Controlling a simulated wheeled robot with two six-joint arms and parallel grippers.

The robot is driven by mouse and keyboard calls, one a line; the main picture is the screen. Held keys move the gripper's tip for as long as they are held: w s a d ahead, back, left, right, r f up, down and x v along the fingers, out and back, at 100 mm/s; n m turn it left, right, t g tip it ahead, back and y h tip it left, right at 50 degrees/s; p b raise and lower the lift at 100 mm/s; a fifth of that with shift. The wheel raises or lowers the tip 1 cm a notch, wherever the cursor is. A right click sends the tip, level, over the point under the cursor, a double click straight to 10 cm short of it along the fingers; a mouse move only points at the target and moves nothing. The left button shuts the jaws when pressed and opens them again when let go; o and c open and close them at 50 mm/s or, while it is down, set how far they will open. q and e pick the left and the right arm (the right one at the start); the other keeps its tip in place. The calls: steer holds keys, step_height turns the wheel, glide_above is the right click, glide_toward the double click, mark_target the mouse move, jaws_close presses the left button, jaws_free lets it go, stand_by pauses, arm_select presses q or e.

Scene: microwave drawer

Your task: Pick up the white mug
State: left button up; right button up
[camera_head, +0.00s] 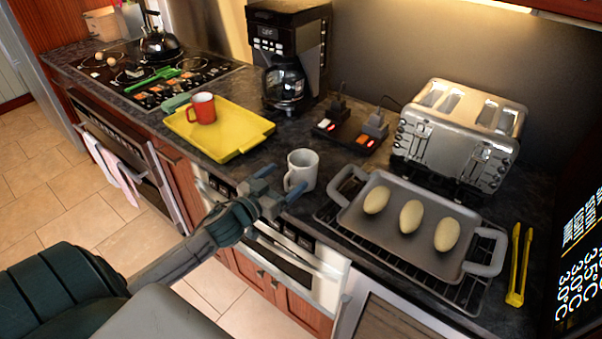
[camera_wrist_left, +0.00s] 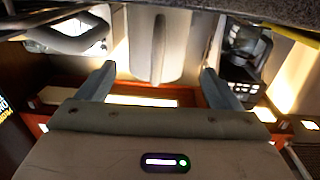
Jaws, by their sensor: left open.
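The white mug (camera_head: 304,166) stands upright on the dark counter, with its handle on the side facing my left gripper. My left gripper (camera_head: 280,183) is open at the counter's front edge, just in front of the mug. In the left wrist view the mug (camera_wrist_left: 140,42) shows at the top middle, its handle lying between the lines of the two open fingers (camera_wrist_left: 158,77). I cannot tell whether a finger touches it. My right gripper is in neither view.
A yellow tray (camera_head: 238,143) with a red mug (camera_head: 203,107) is at left. A grey tray (camera_head: 352,213) with three pale oval items on a rack is close at right. Behind are a coffee maker (camera_head: 290,45), dark switch box (camera_head: 348,131) and toaster (camera_head: 455,135). Yellow tongs (camera_head: 519,265) lie far right.

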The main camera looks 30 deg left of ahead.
mark_target(294, 172)
arm_select(q)
steer(key=shift+w+d+r+p, duration=0.1)
steer(key=shift+w+d+p, duration=0.15)
steer(key=shift+w, duration=0.55)
steer(key=shift+w+d, duration=0.15)
steer(key=shift+w, duration=0.7)
steer(key=shift+w+d, duration=0.1)
steer(key=shift+w, duration=0.75)
steer(key=c, duration=1.3)
